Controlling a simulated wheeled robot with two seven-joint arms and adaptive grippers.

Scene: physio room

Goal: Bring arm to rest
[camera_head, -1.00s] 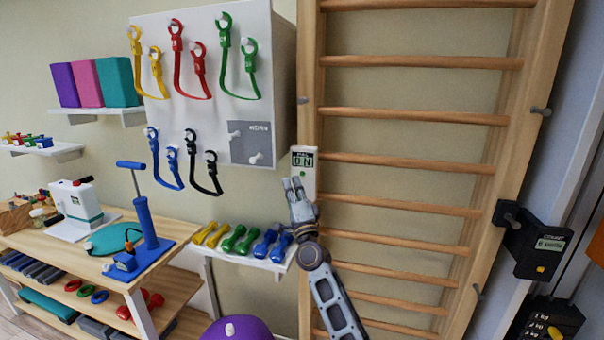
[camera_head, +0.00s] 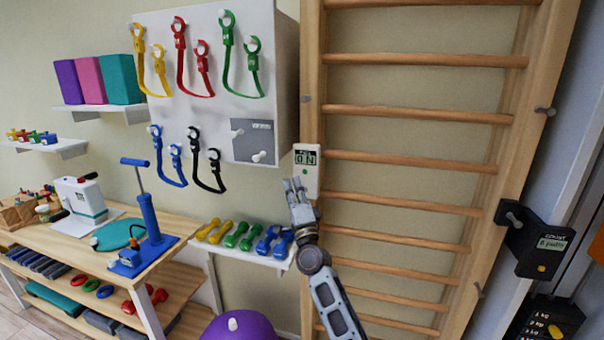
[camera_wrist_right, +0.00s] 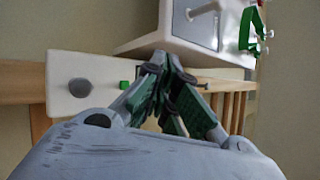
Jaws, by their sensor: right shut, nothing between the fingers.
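My right gripper (camera_head: 296,184) is in front of the wall bars, just below a white box (camera_head: 307,169) with a display reading "ON" and a green button. The gripper is shut and empty, pointing up. In the right wrist view the fingertips (camera_wrist_right: 168,70) come together, with the white box (camera_wrist_right: 75,84) to their left and a small green button beside them. I cannot tell from the pictures whether the fingers touch the box. My left gripper is not in view.
Wooden wall bars (camera_head: 420,110) rise behind my right arm. A pegboard (camera_head: 215,60) with coloured bands hangs left. Dumbbells lie on a shelf (camera_head: 250,254) close left of the arm. A purple ball (camera_head: 240,328) is below, and a black counter box (camera_head: 540,244) is at right.

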